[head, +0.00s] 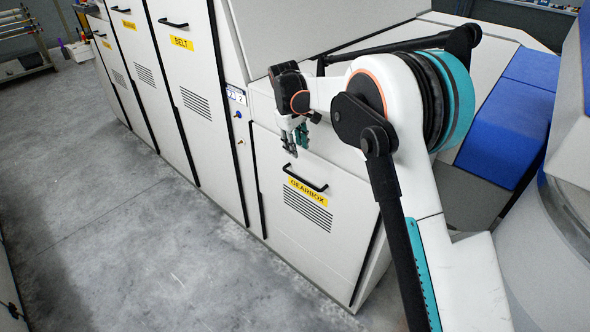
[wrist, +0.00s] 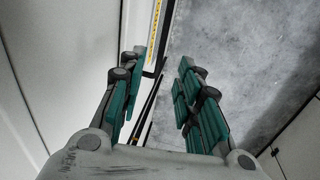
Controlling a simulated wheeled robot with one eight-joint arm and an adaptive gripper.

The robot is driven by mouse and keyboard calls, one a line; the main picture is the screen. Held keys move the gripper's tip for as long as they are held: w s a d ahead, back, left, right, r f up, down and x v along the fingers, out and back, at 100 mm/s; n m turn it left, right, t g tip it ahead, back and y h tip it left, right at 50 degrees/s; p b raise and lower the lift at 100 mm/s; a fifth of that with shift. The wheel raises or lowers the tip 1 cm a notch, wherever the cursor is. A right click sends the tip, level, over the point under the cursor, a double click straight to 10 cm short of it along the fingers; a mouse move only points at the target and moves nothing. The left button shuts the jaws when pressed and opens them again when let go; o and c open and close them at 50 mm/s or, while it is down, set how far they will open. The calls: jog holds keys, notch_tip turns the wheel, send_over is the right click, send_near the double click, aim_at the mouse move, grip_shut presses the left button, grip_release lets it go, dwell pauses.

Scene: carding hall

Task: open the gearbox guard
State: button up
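The gearbox guard (head: 318,240) is a pale panel low on the machine with a yellow GEARBOX label (head: 307,192) and vent slots; it looks closed. Its black bar handle (head: 306,184) sits just above the label. My gripper (head: 295,145) points down, a little above the handle and apart from it in the head view. In the wrist view my gripper (wrist: 160,80) has its two teal-padded fingers spread, with nothing held. A dark bar, likely the handle (wrist: 156,75), shows in the gap between the fingers, beside the yellow label (wrist: 154,32).
To the left are more closed panels with black handles, including the BELT panel (head: 185,90). Bare concrete floor (head: 130,240) lies open in front of the machine. Blue and grey covers (head: 505,125) are at the right. A small rack (head: 25,45) stands far left.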

jog(key=a+f, duration=0.1)
jog(key=f, duration=0.1)
jog(key=b, duration=0.4)
send_near(297, 176)
jog(key=f, duration=0.5)
jog(key=w+d+f, duration=0.1)
jog(key=f, duration=0.2)
jog(key=shift+r, duration=0.1)
grip_shut()
